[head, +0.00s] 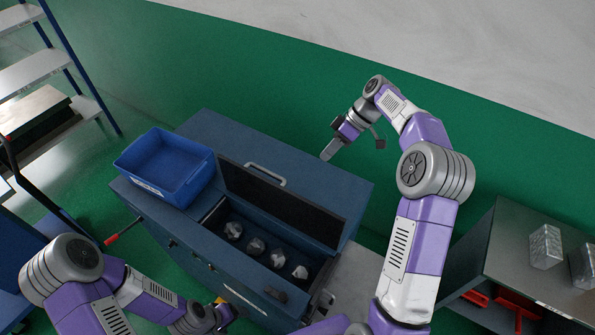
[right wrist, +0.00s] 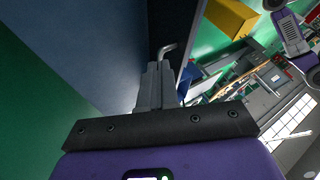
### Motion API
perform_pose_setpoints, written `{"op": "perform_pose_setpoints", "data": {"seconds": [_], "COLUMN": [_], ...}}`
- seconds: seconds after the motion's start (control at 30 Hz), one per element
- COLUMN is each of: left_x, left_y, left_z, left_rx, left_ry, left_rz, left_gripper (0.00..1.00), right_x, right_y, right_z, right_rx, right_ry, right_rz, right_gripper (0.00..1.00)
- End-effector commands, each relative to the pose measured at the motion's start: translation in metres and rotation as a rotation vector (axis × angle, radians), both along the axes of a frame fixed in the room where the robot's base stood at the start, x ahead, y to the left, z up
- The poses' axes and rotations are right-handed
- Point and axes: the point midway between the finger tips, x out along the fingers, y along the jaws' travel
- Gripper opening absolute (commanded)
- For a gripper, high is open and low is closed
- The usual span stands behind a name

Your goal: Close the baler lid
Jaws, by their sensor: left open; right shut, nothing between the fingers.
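The baler (head: 215,135) is a dark blue cabinet in the middle of the head view. Its lid (head: 280,200) stands raised along the back of an open bin, with a grey bar handle (head: 265,174) on its top edge. Several crumpled foil balls (head: 255,247) lie in the bin. My right gripper (head: 328,154) is shut and empty, beyond the lid and right of the handle. In the right wrist view its closed fingers (right wrist: 157,82) point toward a grey bent bar that looks like the handle (right wrist: 168,50). My left gripper (head: 224,313) is open, low at the cabinet's front.
A blue tub (head: 165,167) stands on the cabinet top, left of the lid. A shelf rack (head: 60,75) is at the far left. A dark bench (head: 540,265) with clear blocks (head: 545,247) is at the right. Green floor is free behind the cabinet.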

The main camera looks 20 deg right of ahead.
Motion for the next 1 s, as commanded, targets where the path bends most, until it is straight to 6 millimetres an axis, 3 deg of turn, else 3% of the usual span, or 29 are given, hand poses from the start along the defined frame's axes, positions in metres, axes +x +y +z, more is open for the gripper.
{"op": "perform_pose_setpoints", "data": {"seconds": [0.47, 0.7, 1.0], "left_x": [0.000, 0.000, 0.000], "left_y": [0.000, 0.000, 0.000], "left_z": [0.004, 0.009, 0.011], "left_rx": [0.000, 0.000, 0.000], "left_ry": [0.000, 0.000, 0.000], "left_rz": [0.001, 0.000, 0.000], "left_gripper": [0.82, 0.82, 0.82], "right_x": [-0.001, -0.018, -0.025], "right_y": [0.060, 0.080, 0.088], "right_z": [-0.075, -0.071, -0.072], "right_rx": [0.001, 0.001, 0.000], "right_ry": [0.003, 0.001, 0.001], "right_rz": [0.001, 0.000, -0.001], "right_gripper": [0.00, 0.00, 0.00]}}
